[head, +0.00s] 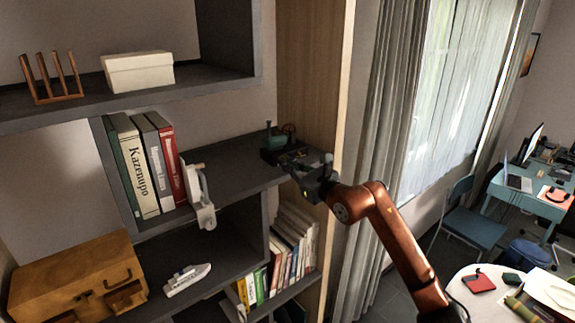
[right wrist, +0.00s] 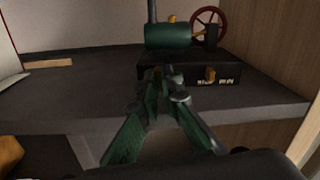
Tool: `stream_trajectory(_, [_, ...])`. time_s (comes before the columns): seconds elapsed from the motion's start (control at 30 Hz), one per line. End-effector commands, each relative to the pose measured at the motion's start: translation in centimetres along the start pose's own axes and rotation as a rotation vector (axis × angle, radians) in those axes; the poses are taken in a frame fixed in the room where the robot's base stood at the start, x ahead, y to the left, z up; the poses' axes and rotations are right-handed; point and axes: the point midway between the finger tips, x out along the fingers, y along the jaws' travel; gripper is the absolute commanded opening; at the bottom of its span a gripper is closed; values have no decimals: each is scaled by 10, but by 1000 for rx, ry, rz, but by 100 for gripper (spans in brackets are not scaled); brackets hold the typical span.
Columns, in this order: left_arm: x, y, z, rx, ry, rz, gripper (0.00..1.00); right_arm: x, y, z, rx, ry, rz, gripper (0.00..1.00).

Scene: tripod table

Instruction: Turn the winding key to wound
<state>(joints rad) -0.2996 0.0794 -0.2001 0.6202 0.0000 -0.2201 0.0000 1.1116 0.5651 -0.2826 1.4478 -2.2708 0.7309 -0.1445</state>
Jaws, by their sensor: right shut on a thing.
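A toy steam engine with a green boiler (right wrist: 172,36) and a red flywheel (right wrist: 208,22) stands on a black base (right wrist: 150,72) on the shelf. The engine also shows small in the head view (head: 275,141). A small orange knob (right wrist: 210,75) with white marks beside it is on the base's front. My right gripper (right wrist: 165,80) is shut at the front of the base, left of the orange knob. Its fingertips mostly hide the small part between them, seemingly the winding key. In the head view my right gripper (head: 300,166) is at the shelf's front edge. My left gripper is out of view.
Books (head: 140,165) and a white bracket-like object (head: 198,190) stand left on the same dark shelf (head: 235,165). A wooden side panel (head: 308,70) closes the right. Below are a toy boat (head: 187,278), a wooden case (head: 75,272) and more books (head: 290,245).

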Motion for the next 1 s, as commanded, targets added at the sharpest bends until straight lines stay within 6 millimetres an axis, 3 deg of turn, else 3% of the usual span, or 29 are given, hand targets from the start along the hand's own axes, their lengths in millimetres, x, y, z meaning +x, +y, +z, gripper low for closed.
stream_trajectory(0.5, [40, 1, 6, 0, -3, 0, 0, 0, 1, -3, 337, -1, 0, 0])
stream_trajectory(1.0, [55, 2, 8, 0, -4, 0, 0, 0, 0, 0, 572, -1, 0, 0])
